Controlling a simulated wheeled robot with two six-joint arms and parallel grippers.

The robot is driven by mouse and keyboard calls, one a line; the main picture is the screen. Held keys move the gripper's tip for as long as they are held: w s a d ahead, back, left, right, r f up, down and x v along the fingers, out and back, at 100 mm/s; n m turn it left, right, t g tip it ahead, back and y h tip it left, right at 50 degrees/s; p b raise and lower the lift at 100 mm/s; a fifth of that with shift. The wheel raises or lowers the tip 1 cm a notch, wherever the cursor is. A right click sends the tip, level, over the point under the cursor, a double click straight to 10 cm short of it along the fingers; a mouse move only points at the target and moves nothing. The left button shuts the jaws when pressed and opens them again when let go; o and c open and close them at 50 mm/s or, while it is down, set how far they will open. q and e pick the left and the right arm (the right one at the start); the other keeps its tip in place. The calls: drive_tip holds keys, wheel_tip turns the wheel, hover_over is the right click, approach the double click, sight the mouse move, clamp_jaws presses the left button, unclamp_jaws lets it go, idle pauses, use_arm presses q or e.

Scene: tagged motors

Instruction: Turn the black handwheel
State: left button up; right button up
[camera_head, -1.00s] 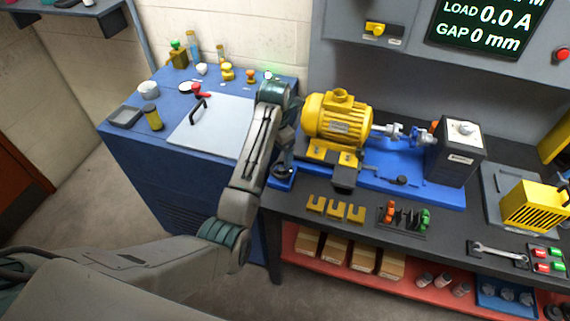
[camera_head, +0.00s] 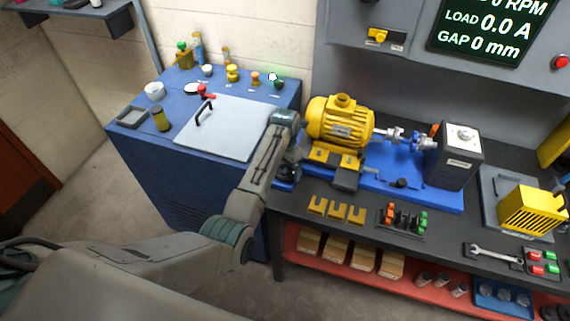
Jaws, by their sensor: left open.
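A dark, round part that looks like the black handwheel (camera_head: 287,174) sits low at the left end of the blue motor base, beside the yellow motor (camera_head: 340,122). My left forearm and wrist cover much of it. My left gripper (camera_head: 292,154) points down just above or at this part and is mostly hidden by my own arm. Its jaws are open, but I cannot tell whether they touch the wheel. A small black knob (camera_head: 401,183) also lies at the front of the blue base. My right gripper is not in view.
A blue cabinet (camera_head: 150,180) with a grey lid and several small knobs stands at left. Yellow forks (camera_head: 337,211), orange and green clips (camera_head: 403,218) and a wrench (camera_head: 495,254) lie along the bench front. A dark box (camera_head: 455,157) stands right of the shaft.

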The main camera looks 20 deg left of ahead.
use_arm(q)
drive_tip(key=c, duration=1)
drive_tip(key=shift+o, duration=0.2)
drive_tip(key=shift+m, duration=0.3)
